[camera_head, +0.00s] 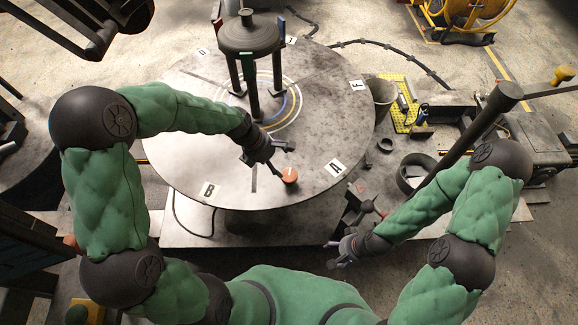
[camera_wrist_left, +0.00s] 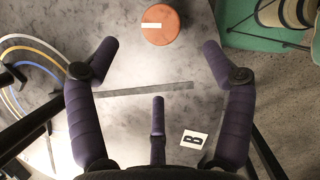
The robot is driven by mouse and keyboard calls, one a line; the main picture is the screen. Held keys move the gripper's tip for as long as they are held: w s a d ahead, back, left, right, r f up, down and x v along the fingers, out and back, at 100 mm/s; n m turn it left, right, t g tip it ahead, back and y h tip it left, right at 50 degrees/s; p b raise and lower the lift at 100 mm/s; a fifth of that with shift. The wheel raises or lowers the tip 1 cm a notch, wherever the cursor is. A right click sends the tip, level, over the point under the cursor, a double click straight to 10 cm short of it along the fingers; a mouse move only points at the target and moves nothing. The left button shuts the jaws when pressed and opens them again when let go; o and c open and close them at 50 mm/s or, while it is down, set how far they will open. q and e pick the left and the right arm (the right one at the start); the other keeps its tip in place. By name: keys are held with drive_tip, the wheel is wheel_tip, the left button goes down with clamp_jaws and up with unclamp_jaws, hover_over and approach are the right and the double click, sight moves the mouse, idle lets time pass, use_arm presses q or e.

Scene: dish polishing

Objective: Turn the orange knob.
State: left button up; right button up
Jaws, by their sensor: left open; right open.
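The orange knob (camera_head: 289,175) is a small round disc with a white mark on top. It sits on the round grey table (camera_head: 190,120) near its front edge, between the labels A and B. In the left wrist view the knob (camera_wrist_left: 161,24) lies at the top, just beyond and between my fingertips. My left gripper (camera_head: 273,166) is open and empty, close beside the knob on its left, not visibly touching it. It also shows in the left wrist view (camera_wrist_left: 160,70) with its fingers spread. My right gripper (camera_head: 333,254) is open and empty, low in front of the table.
A dark dome on legs (camera_head: 250,36) stands at the table's back. A bucket (camera_head: 381,95) and a yellow mat (camera_head: 403,118) with tools are to the right. A dark thick pole (camera_head: 460,140) slants near my right arm. The tabletop around the knob is clear.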

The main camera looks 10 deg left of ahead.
sight(288, 175)
use_arm(q)
drive_tip(key=b+x, duration=0.2)
drive_tip(key=x, duration=0.8)
drive_tip(key=shift+d+f+b, duration=0.15)
drive_tip(key=shift+f+b, duration=0.2)
drive_tip(key=shift+c, duration=0.3)
drive_tip(key=c, duration=1.1)
